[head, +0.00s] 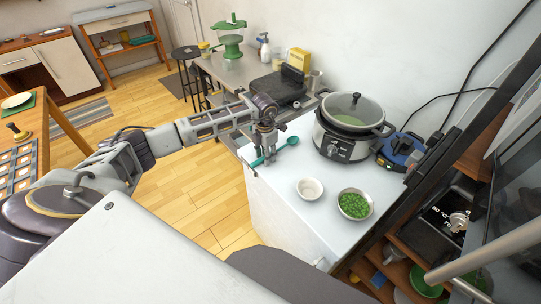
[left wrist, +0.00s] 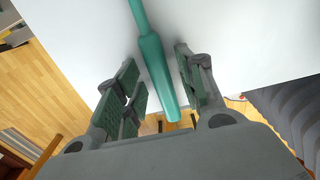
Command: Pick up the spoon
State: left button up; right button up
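A teal spoon (head: 279,150) lies on the white counter (head: 321,216) at its left edge in the head view. In the left wrist view the spoon's handle (left wrist: 158,65) runs down between the fingers of my left gripper (left wrist: 160,95). The gripper is open, with a gap visible on both sides of the handle. In the head view my left gripper (head: 265,150) points down over the handle end of the spoon. My right gripper is not in view.
A white bowl (head: 310,189) and a bowl of green peas (head: 355,204) stand on the counter right of the spoon. A slow cooker (head: 341,147) and a blue appliance (head: 402,149) stand behind. A dark appliance (head: 278,88) sits on the grey table.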

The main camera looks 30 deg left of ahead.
pick_arm(q)
grip_shut()
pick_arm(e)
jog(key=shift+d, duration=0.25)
pick_arm(q)
jog(key=shift+r, duration=0.1)
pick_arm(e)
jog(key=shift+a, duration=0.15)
pick_arm(q)
jog(key=shift+r, duration=0.8)
notch_tip(320, 180, up, 8)
jog(key=b, duration=0.1)
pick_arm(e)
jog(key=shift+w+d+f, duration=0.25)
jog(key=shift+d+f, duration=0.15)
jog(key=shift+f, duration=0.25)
pick_arm(q)
jog(key=shift+r, duration=0.1)
